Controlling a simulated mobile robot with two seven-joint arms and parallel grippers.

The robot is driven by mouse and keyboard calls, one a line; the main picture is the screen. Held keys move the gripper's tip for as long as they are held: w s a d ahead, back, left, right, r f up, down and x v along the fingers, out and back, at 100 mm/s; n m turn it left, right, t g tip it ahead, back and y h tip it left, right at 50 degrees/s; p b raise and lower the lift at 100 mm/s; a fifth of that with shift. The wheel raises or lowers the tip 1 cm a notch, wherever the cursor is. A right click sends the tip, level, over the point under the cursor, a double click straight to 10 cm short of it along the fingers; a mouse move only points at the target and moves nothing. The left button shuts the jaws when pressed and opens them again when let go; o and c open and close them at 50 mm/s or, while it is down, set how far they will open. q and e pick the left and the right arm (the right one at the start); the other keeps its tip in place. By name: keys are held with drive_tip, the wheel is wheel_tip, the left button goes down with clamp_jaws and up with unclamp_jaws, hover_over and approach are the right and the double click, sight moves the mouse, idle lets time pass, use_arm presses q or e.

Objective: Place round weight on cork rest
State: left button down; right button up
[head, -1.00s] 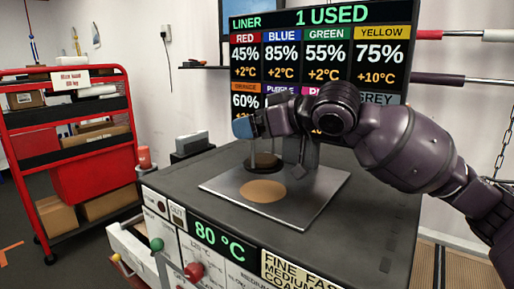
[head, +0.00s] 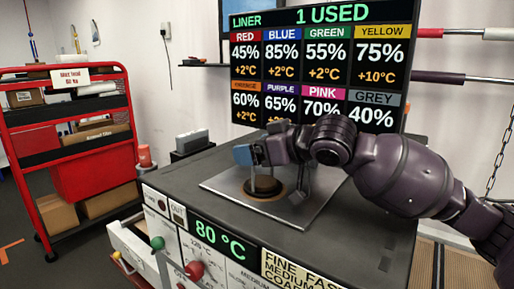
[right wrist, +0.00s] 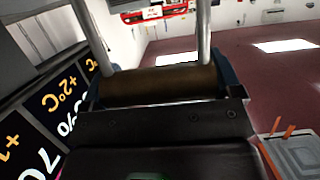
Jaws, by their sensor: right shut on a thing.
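The round weight (head: 262,189) is a dark disc with two upright metal posts. In the right wrist view its brown cylindrical handle (right wrist: 160,85) lies across my right gripper between the posts. In the head view my right gripper (head: 264,154) is shut on this handle. The disc is level and over the round tan cork rest (head: 281,198), hiding most of it; a tan edge shows around the disc. I cannot tell for certain whether the disc touches the cork. My left gripper is out of view.
The cork lies on a flat metal plate (head: 310,215) on the dark machine top (head: 370,235). A lit display board (head: 320,65) stands behind. A red cylinder (head: 144,156) and a grey box (head: 192,142) are at left, and a red cart (head: 90,180) beyond.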

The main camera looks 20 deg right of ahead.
drive_tip(key=o, duration=1.8)
drive_tip(key=shift+o, duration=0.2)
drive_tip(key=shift+s+d+r, duration=0.1)
drive_tip(key=shift+s+d, duration=0.05)
drive_tip(key=shift+d, duration=0.05)
drive_tip(key=b+v, duration=0.1)
drive_tip(key=v, duration=1)
drive_tip(key=shift+s+r+b, duration=0.2)
drive_tip(key=shift+s+b, duration=0.05)
drive_tip(key=shift+b, duration=0.15)
drive_tip(key=shift+d, duration=0.1)
